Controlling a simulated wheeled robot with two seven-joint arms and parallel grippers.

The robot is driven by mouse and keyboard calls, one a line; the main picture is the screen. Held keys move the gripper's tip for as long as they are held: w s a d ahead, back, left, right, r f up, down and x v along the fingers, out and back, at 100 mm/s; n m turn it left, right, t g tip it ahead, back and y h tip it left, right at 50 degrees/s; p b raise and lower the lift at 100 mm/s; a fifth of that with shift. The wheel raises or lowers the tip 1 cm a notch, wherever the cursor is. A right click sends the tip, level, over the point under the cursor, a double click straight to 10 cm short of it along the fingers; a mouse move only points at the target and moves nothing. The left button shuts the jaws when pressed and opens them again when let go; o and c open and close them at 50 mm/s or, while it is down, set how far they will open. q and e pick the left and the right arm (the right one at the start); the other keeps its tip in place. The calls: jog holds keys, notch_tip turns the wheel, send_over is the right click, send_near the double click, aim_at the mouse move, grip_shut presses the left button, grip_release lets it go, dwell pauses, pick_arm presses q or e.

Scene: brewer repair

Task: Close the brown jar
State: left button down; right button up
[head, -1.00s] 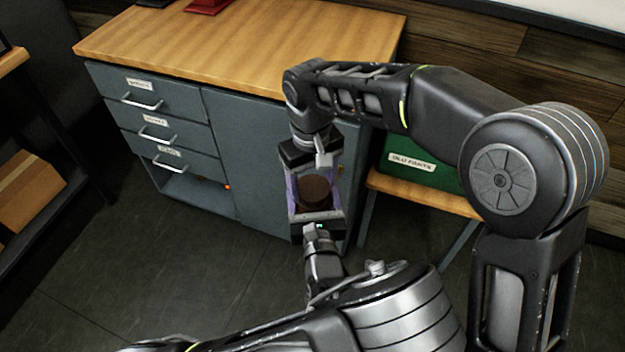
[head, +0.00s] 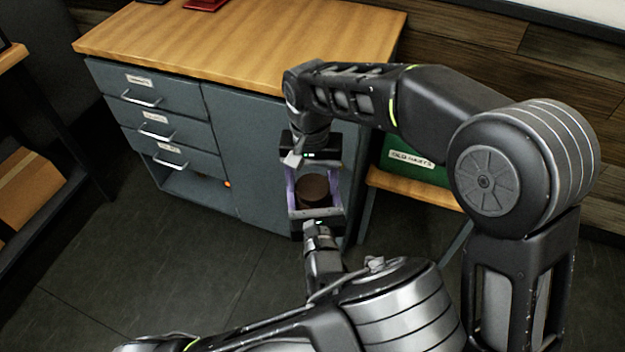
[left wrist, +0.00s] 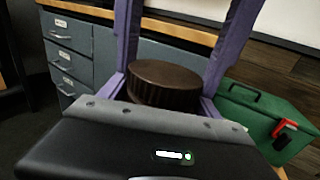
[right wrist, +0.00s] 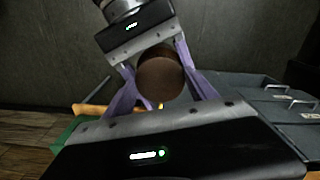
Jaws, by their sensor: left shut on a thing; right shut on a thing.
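The brown jar (head: 311,203) is held upright in the air between my two grippers, in front of the grey cabinet. Its dark ridged lid (left wrist: 163,84) sits at the top in the left wrist view. The lid's round top (right wrist: 160,78) shows in the right wrist view. My left gripper (head: 318,214) comes from the near side and is shut on the jar; its palm hides the lower body. I cannot tell whether the lid is seated fully.
A grey cabinet (head: 240,150) with labelled drawers and a wooden top (head: 250,45) stands behind. A green box (head: 410,168) sits on a low wooden stand at the right. A shelf with a cardboard box (head: 28,190) is at the left. The floor between is clear.

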jog(key=o, duration=1.5)
jog(key=shift+r, duration=2.3)
jog(key=shift+c, duration=0.6)
